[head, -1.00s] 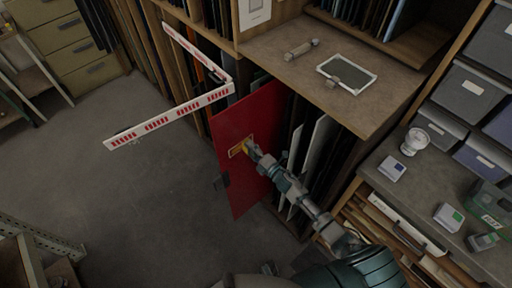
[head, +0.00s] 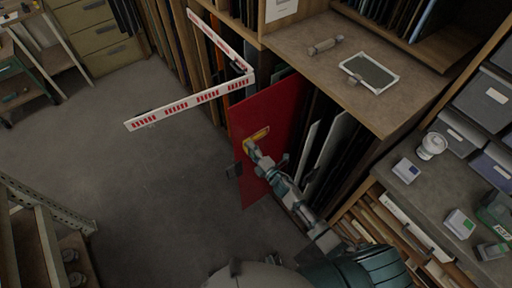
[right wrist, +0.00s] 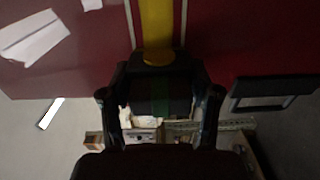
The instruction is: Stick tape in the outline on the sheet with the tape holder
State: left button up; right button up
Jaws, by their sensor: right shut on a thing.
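The dark red sheet (head: 272,110) stands upright at the shelf's side. A small outline with a yellow strip of tape (head: 258,133) sits on it. In the right wrist view the yellow tape (right wrist: 157,22) runs down between two pale lines on the sheet (right wrist: 230,35) to a dark block with a green stripe, which looks like the tape holder (right wrist: 160,90). My right gripper (head: 251,148) is shut on this holder, at the lower left end of the outline, against or very close to the sheet. My left gripper is not in view.
A white bar with red marks (head: 190,102) juts out left of the sheet. Dark panels stand in the shelf to its right. A wooden top (head: 385,100) holds a framed plate (head: 370,72). Small boxes (head: 406,170) stand on the right counter. The floor at left is clear.

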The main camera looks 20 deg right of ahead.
jog(key=shift+s+d, duration=0.25)
jog(key=shift+s, duration=0.15)
jog(key=shift+p+v, duration=0.75)
jog(key=shift+v, duration=1.8)
jog(key=shift+v, duration=1.5)
jog(key=shift+d, duration=0.1)
